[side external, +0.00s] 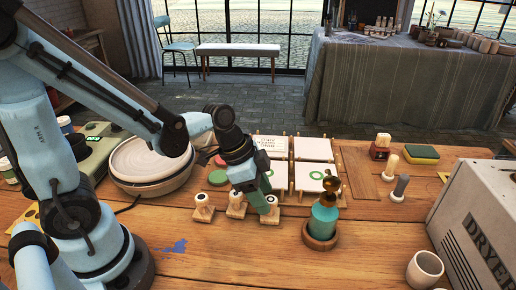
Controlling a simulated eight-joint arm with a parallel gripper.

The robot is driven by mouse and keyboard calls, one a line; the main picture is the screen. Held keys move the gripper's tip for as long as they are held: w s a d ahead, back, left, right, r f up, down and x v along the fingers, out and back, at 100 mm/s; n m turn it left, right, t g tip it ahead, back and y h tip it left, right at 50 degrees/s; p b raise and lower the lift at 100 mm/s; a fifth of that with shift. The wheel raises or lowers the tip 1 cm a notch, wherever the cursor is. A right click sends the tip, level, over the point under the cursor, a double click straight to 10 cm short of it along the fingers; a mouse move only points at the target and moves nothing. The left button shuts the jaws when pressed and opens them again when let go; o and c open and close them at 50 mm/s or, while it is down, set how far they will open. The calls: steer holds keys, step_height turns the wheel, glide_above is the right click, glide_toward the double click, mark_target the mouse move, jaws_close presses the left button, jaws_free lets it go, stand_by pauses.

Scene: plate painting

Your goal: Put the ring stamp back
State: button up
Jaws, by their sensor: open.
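Three small stamps with wooden bases and pale round knobs stand in a row on the table: a left stamp (203,208), a middle stamp (236,204) and a right stamp (271,204). Their undersides are hidden, so I cannot tell by pattern which is the ring stamp. My gripper (262,211) is open and low at the right stamp, its teal fingers pointing down and covering part of that stamp. I cannot tell whether the fingers touch it. Behind it are white tiles, including a front right tile (303,184) with a green ring mark.
A teal pump bottle (323,220) stands in a wooden dish close right of my gripper. A round pottery wheel (150,160) is at the left. A grey dryer (490,220) and a cup (424,270) are at the right. The front table middle is clear except a blue smear (174,247).

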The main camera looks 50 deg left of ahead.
steer(key=s+a+r+n, duration=0.1)
steer(key=r, duration=0.1)
steer(key=s+a+r+n+t+y, duration=0.1)
steer(key=a+r+n, duration=0.1)
steer(key=r, duration=0.1)
steer(key=s+a+r+n+t+y, duration=0.1)
steer(key=r+n, duration=0.1)
steer(key=shift+a+r, duration=0.15)
steer(key=shift+r, duration=0.1)
steer(key=a+n+t, duration=0.1)
steer(key=n, duration=0.1)
steer(key=r+n+y, duration=0.1)
steer(key=n, duration=0.1)
steer(key=shift+s+a+t, duration=0.1)
steer(key=shift+a+t, duration=0.25)
steer(key=shift+t, duration=0.05)
stand_by(1.1)
